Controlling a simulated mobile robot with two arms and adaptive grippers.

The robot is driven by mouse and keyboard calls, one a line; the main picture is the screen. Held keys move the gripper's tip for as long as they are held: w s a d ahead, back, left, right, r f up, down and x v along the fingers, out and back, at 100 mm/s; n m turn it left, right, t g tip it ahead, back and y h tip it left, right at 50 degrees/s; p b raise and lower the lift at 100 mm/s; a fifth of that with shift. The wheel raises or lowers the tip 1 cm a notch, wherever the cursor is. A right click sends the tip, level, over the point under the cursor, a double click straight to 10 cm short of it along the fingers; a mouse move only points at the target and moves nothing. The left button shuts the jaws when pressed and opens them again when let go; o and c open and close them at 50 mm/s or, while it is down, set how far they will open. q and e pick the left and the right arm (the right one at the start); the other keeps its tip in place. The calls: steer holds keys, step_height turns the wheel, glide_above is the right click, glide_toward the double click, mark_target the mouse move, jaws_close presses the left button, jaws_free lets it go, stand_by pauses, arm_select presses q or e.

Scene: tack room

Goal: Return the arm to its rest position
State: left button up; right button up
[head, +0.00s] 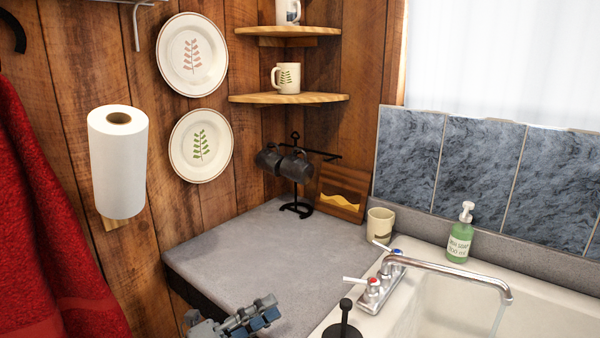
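My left gripper (262,312), grey with blue parts, shows at the bottom edge, in front of the near edge of the grey countertop (270,245). Only its upper part is in the picture, and I cannot tell whether its fingers are apart or together. I see nothing held in it. My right gripper is not in view.
A black knobbed object (342,328) stands right of the gripper, by the sink (440,310) and faucet (375,290). A mug rack (296,205), a cup (380,224) and a soap bottle (460,235) stand behind. A red towel (45,220) hangs left. The counter's middle is clear.

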arm_select(q)
steer(key=s+a+f+n+t+y, duration=0.1)
steer(key=s+a+f+n+y, duration=0.15)
steer(key=f+n+y, duration=0.4)
steer(key=s+a+f+n+t+y, duration=0.1)
steer(key=s+a+f+n+y, duration=0.2)
steer(key=n, duration=0.6)
steer(key=s+a+f+n+t+y, duration=0.1)
steer(key=a+f+n+y, duration=0.4)
steer(key=n+y, duration=0.25)
steer(key=s+a+f+n+g, duration=0.2)
steer(key=s+f+n+g, duration=0.25)
steer(key=s, duration=0.55)
steer(key=s+a+f+n+g, duration=0.1)
steer(key=s+f+n+g, duration=0.3)
steer(key=s, duration=0.7)
step_height(320, 180, down, 28)
steer(key=s+m+g, duration=0.1)
steer(key=s+g, duration=0.2)
steer(key=s+a+f, duration=0.3)
steer(key=s+f, duration=1.1)
steer(key=s, duration=0.2)
steer(key=shift+f+g+y, duration=0.4)
steer(key=shift+g, duration=0.05)
